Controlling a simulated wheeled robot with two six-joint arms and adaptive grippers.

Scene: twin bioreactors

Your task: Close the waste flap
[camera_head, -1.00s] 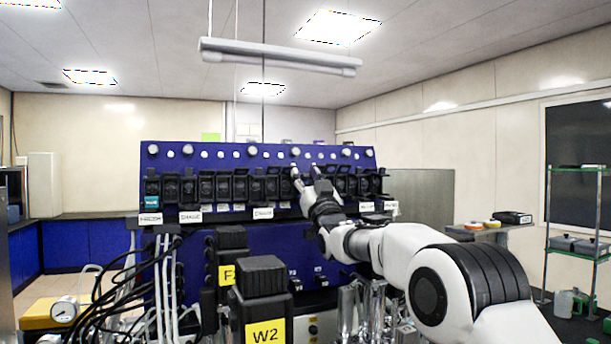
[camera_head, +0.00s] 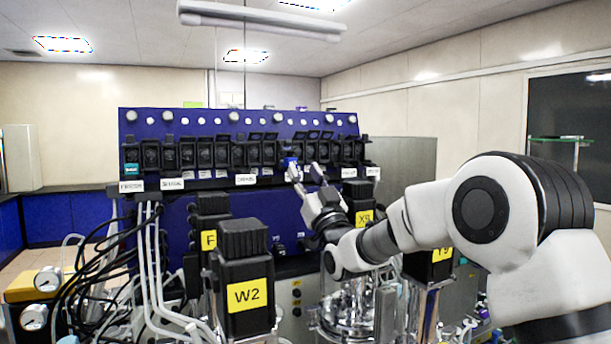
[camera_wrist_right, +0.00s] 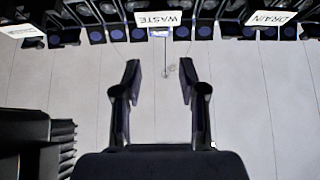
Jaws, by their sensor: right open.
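My right gripper (camera_head: 306,172) is open and empty, with its fingertips just below the row of black flapped units on the blue panel. In the right wrist view its two fingers (camera_wrist_right: 159,85) stand apart below a white WASTE label (camera_wrist_right: 158,18). A small pale-blue piece (camera_wrist_right: 160,33) shows just under that label, between dark round-faced units. In the head view a bright blue patch (camera_head: 289,162) shows at the unit by the fingertips. I cannot tell clearly how far the waste flap is open. No contact with the fingers is visible. My left gripper is out of view.
The blue panel (camera_head: 235,125) carries several black units with flaps, some raised. A DRAIN label (camera_wrist_right: 271,18) is right of WASTE in the wrist view. A black W2 block (camera_head: 243,265), hoses (camera_head: 150,260) and glass vessels (camera_head: 350,305) crowd the space below.

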